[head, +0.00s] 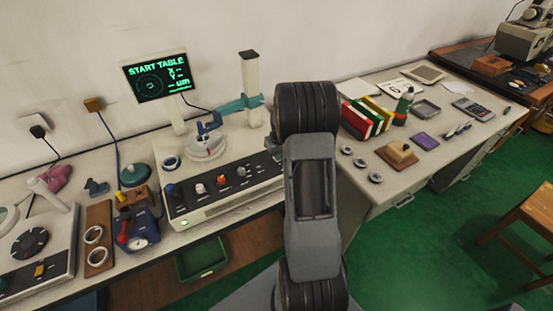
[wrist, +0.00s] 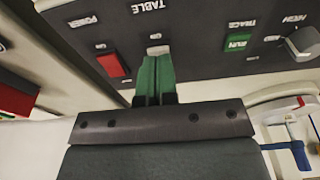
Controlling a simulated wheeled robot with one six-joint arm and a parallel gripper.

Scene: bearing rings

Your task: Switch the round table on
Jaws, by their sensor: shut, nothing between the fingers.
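The round table (head: 205,150) is a pale disc on top of the grey bench instrument in the head view, with a blue clamp-like part above it. In the wrist view the dark control panel (wrist: 200,65) appears upside down. A pale switch (wrist: 158,50) sits by the TABLE label, largely covered by my fingers. My gripper (wrist: 155,60) has green fingers, shut and empty, with the tips at this switch; whether they touch it I cannot tell. A red switch (wrist: 112,64) is beside it at POWER. In the head view my arm hides the gripper.
The screen (head: 158,77) reads START TABLE.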

